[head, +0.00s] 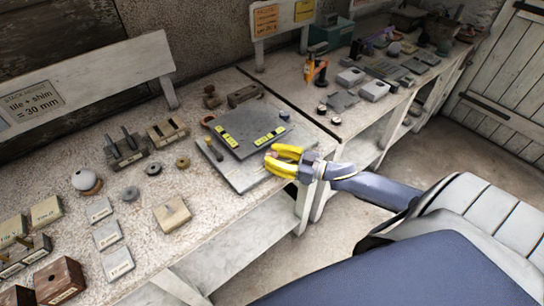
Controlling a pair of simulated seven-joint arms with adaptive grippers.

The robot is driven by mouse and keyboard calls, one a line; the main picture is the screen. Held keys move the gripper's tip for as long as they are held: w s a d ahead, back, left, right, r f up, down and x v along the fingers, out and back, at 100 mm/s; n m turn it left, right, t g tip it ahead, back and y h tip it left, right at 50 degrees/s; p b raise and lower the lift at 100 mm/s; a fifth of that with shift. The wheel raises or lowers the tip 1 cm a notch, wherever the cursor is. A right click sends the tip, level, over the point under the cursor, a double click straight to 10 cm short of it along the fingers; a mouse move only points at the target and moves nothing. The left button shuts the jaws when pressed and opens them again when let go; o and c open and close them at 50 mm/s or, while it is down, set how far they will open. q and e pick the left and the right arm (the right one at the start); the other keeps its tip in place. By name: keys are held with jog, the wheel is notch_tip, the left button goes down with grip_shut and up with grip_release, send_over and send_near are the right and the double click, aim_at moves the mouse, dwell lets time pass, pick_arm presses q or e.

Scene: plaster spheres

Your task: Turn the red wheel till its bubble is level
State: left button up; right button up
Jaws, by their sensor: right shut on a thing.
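A dark grey plate (245,134) lies above a larger, lighter slab (240,177) on the bench. Two yellow-green levels sit on the plate, one at its left (227,136) and one at its right (270,135). Their bubbles are too small to read. My right gripper (272,160) has yellow fingers and is at the plate's front right corner, shut on what seems to be the red wheel, which the fingers mostly hide. A yellow knob (208,141) shows at the left corner and a blue one (284,115) at the right. My left gripper is not in view.
Wooden and dark holders (125,148), a white ball (86,180), round discs (153,168) and labelled tiles (117,263) stand on the bench to the left. A wooden block (172,215) is in front. Tools and boxes (373,90) lie on the bench to the right.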

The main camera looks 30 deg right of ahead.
jog(key=shift+s+f+n+g+y, duration=0.1)
jog(key=shift+f+n+g+y, duration=0.2)
jog(key=shift+n+g+y, duration=0.35)
jog(key=o, duration=1.3)
jog(key=shift+r, duration=0.2)
jog(key=shift+v, duration=5.95)
jog(key=shift+f, duration=0.15)
